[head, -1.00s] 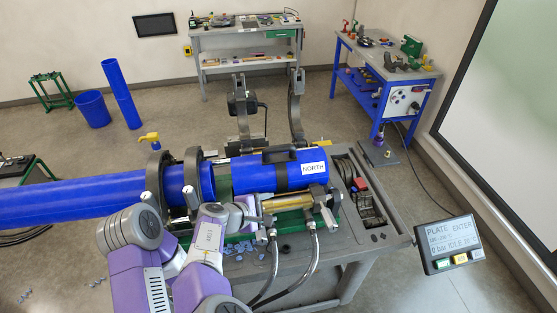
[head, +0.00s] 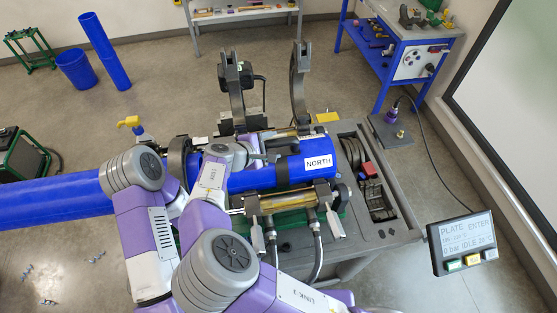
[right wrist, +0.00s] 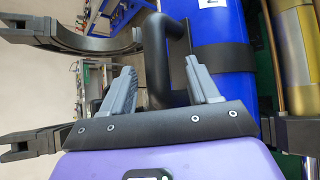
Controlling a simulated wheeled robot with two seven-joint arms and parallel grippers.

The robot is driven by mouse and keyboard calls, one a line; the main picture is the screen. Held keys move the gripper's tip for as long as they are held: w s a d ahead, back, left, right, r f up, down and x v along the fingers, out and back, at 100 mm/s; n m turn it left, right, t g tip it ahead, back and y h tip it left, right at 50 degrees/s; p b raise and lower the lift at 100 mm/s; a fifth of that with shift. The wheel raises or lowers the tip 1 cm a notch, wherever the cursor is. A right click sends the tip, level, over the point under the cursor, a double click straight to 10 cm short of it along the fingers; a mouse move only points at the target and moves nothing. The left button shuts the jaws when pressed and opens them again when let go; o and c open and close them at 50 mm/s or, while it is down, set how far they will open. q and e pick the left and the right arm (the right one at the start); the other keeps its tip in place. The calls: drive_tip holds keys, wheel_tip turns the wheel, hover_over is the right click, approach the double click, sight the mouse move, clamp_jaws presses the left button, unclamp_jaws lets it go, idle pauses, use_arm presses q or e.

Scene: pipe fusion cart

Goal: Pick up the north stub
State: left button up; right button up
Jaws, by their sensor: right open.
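The north stub (head: 300,174) is a blue pipe piece with a white NORTH label, lying in the machine on the cart. Its black strap and bent handle (right wrist: 156,60) show in the right wrist view beside the blue wall of the stub (right wrist: 220,55). My right gripper (head: 262,157) is over the stub at its handle, partly hidden by its own wrist in the head view. In the right wrist view the right gripper (right wrist: 160,84) is open, with the handle between its two grey fingers. No grip shows. My left gripper is not in view.
A long blue pipe (head: 50,203) enters from the left through a dark clamp ring (head: 179,160). Two open clamp halves (head: 299,85) stand up behind the stub. Hydraulic cylinders (head: 292,199) and hoses lie in front. A display panel (head: 465,242) stands at the right.

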drive_tip(key=shift+w+d+f+p, duration=0.15)
drive_tip(key=shift+w+d+f, duration=0.05)
drive_tip(key=shift+w+d, duration=0.3)
drive_tip(key=shift+w+d+f+p, duration=0.15)
drive_tip(key=shift+w+d, duration=0.2)
drive_tip(key=shift+d, duration=0.15)
drive_tip(key=shift+w+d+f, duration=0.3)
drive_tip(key=shift+w+f, duration=0.1)
drive_tip(key=shift+w, duration=0.05)
clamp_jaws()
drive_tip(key=shift+r, duration=0.1)
idle(0.4)
